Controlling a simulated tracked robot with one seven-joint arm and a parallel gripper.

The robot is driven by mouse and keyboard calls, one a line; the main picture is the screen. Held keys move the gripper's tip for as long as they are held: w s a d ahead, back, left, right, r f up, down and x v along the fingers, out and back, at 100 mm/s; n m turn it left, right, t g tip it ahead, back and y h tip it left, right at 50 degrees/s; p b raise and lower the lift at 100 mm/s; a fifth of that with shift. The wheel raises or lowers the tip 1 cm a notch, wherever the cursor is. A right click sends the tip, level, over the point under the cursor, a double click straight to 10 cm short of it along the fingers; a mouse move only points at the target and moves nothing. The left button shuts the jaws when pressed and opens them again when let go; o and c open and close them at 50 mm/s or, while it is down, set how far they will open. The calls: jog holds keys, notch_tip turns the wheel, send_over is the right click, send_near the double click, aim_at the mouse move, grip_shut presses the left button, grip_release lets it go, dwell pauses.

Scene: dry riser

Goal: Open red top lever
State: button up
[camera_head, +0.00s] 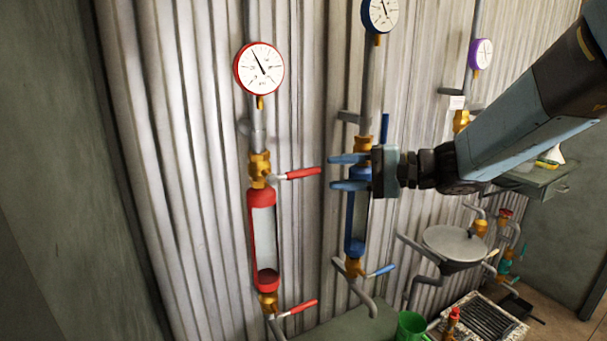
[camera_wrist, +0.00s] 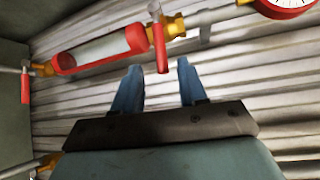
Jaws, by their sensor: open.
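The red top lever (camera_head: 302,173) sticks out to the right from the brass valve (camera_head: 260,168) above the red-framed sight glass, across the upright pipe. My gripper (camera_head: 332,172) is just right of the lever's free end, fingers pointing left at it, open and empty. In the wrist view the red top lever (camera_wrist: 160,48) points down, its end in the gap between the fingertips of my gripper (camera_wrist: 159,65). Neither finger visibly touches it. The red bottom lever (camera_head: 302,307) is on the lower brass valve; it also shows in the wrist view (camera_wrist: 26,88).
A red gauge (camera_head: 259,69) tops the red line. Behind my gripper stands a blue line with a blue gauge (camera_head: 380,14), a blue sight tube (camera_head: 357,225) and a blue lower lever (camera_head: 380,271). Corrugated wall (camera_head: 205,150) lies close behind. A green bucket (camera_head: 411,326) stands below.

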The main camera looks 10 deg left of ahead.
aim_at(310, 174)
jog(key=a, duration=0.5)
jog(key=a+f, duration=0.1)
jog(key=a, duration=0.2)
jog(key=shift+w, duration=0.35)
jog(key=shift+f, duration=0.1)
grip_shut()
